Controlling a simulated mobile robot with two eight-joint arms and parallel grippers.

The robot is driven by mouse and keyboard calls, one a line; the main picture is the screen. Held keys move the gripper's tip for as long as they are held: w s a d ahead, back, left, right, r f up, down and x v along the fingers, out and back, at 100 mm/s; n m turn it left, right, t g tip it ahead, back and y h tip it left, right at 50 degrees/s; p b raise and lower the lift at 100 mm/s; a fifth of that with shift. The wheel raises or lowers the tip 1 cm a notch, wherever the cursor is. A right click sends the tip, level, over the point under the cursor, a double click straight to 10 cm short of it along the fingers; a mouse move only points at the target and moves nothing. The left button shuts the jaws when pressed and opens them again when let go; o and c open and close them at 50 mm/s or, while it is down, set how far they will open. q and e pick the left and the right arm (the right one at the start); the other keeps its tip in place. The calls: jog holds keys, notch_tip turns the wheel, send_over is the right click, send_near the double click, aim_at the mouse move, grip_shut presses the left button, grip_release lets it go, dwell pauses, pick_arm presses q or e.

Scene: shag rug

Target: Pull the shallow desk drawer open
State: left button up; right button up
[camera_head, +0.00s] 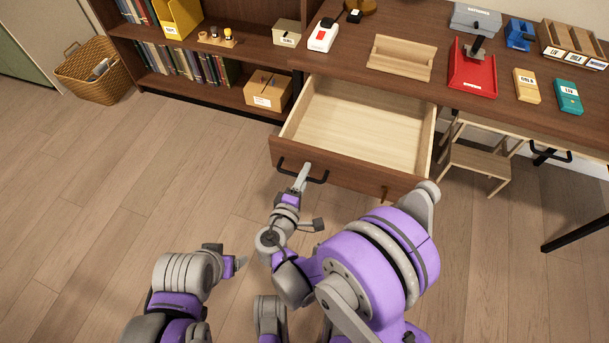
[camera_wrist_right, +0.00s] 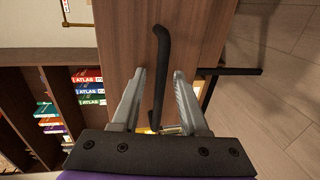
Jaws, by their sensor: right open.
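The shallow desk drawer (camera_head: 360,125) is pulled out from under the desk, and its pale wooden inside is empty. Its dark front carries a black bar handle (camera_head: 318,180), which also shows in the right wrist view (camera_wrist_right: 162,50). My right gripper (camera_head: 303,176) is at the handle. In the wrist view its two fingers (camera_wrist_right: 160,76) stand apart on either side of the handle, with gaps between; it is open. My left gripper (camera_head: 238,264) is low at the left, away from the drawer; its jaws do not show clearly.
The desk top (camera_head: 420,85) holds a wooden tray (camera_head: 402,58), a red tray (camera_head: 472,72) and small boxes. A bookshelf (camera_head: 220,85) with a cardboard box (camera_head: 268,90) stands left of the drawer. A wooden step stool (camera_head: 480,160) is at the right.

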jog(key=p+v, duration=0.1)
jog(key=v, duration=0.9)
jog(key=shift+s, duration=0.35)
jog(key=shift+a, duration=0.1)
